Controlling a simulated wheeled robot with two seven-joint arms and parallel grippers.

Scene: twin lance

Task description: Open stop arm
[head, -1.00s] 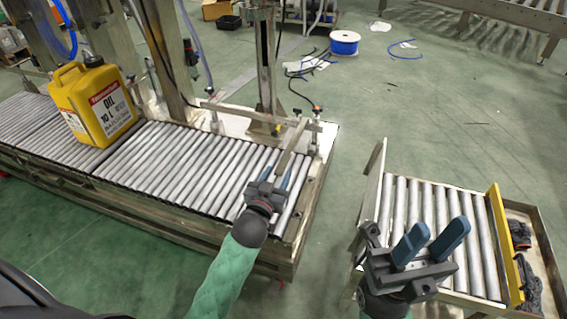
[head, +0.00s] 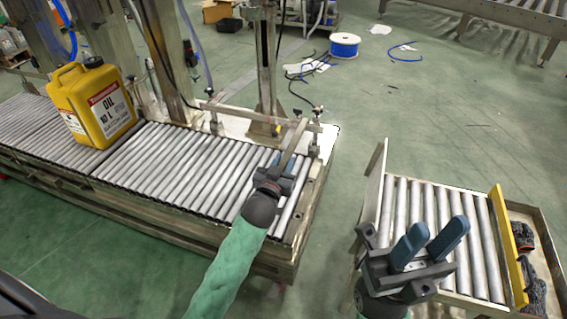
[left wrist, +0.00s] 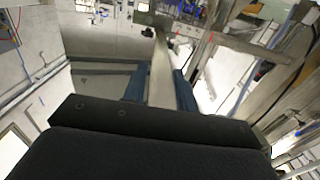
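The stop arm is a narrow grey metal bar (head: 295,138) at the right end of the long roller conveyor. It slants from a small post down towards my left gripper (head: 275,163). My left gripper's blue fingers stand on either side of the bar. In the left wrist view the bar (left wrist: 161,75) runs away between the fingers of the left gripper (left wrist: 160,82), very close to both. Whether they press on it is unclear. My right gripper (head: 430,238) is open and empty, over the short roller section at the right.
A yellow oil canister (head: 93,100) stands on the long conveyor (head: 170,165) at the left. A metal column (head: 267,70) rises behind the stop arm. The short roller section (head: 410,205) has a yellow end bar (head: 508,240). Green floor lies open between the two.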

